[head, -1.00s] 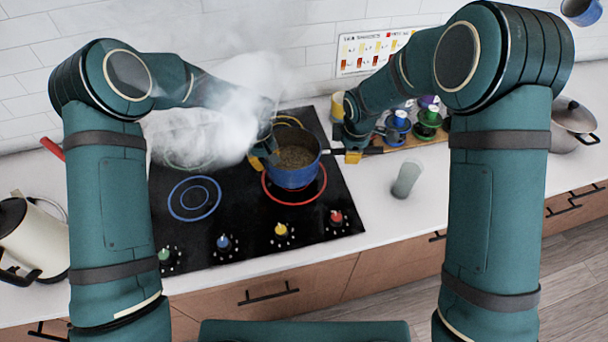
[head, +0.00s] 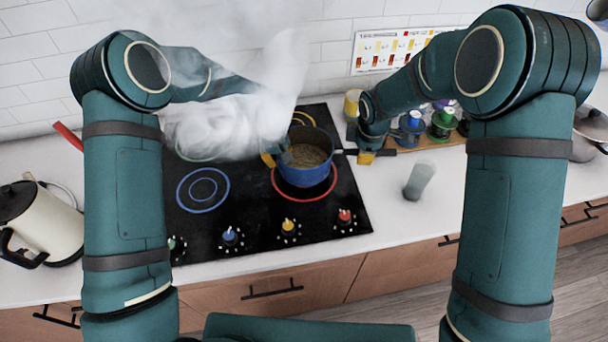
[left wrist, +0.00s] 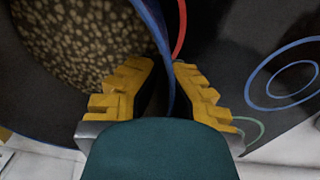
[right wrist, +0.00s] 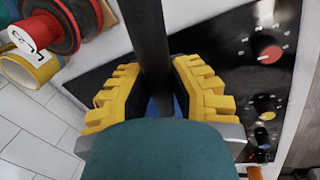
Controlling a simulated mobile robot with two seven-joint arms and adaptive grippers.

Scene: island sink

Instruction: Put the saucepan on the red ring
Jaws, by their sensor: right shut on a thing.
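The blue saucepan (head: 303,174), with brown speckled contents, is over the red ring (head: 334,184) on the black cooktop. The ring shows around its front and right side; I cannot tell if the base is flat on the glass. My right gripper (head: 368,156) is shut on the dark handle (right wrist: 148,40). My left gripper (head: 271,157) is at the pan's left side, partly hidden by steam. In the left wrist view its fingers (left wrist: 165,92) stand apart on either side of the pan's rim (left wrist: 152,22), with a gap showing.
Steam (head: 230,125) covers the rear left of the cooktop. The blue ring (head: 203,190) is bare. A grey-green tumbler (head: 419,182) stands right of the cooktop. Coloured spools (head: 442,124) stand on a wooden board behind. A cream kettle (head: 45,225) is at the left.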

